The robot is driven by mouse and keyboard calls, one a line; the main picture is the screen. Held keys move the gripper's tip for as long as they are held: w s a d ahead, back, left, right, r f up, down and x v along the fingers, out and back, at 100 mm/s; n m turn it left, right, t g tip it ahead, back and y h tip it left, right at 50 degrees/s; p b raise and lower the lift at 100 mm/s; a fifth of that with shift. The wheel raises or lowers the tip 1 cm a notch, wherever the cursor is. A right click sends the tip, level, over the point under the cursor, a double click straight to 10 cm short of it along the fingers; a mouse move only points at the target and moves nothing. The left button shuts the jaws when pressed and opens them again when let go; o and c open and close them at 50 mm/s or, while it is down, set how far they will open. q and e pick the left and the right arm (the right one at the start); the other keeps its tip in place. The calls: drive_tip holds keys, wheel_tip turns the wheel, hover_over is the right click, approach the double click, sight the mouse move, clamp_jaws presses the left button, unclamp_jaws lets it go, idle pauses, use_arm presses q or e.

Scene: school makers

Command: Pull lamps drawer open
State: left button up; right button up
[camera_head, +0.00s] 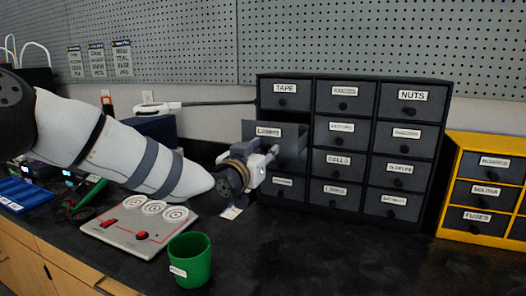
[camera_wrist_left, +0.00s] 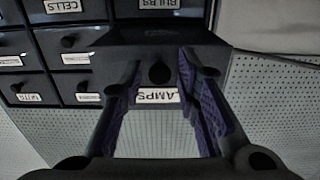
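The lamps drawer (camera_head: 268,131) is in the left column of the dark cabinet (camera_head: 345,83), below the tape drawer. It stands out past the fronts around it, so it is partly open. Its label, partly covered, reads "AMPS" in the left wrist view, where the drawer front (camera_wrist_left: 160,50) shows upside down. Its round dark knob (camera_wrist_left: 160,73) lies between my left fingers. My left gripper (camera_head: 270,157) is at the drawer front, its fingers apart on both sides of the knob with gaps visible. My right gripper is in neither view.
A green cup (camera_head: 190,260) and a grey board with red parts (camera_head: 139,226) stand on the black counter in front. A yellow drawer unit (camera_head: 452,190) is at the right. The counter before the cabinet's right part is clear.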

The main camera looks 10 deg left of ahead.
use_arm(q)
drive_tip(key=s+a, duration=0.2)
drive_tip(key=s, duration=1)
drive_tip(key=shift+a, duration=0.15)
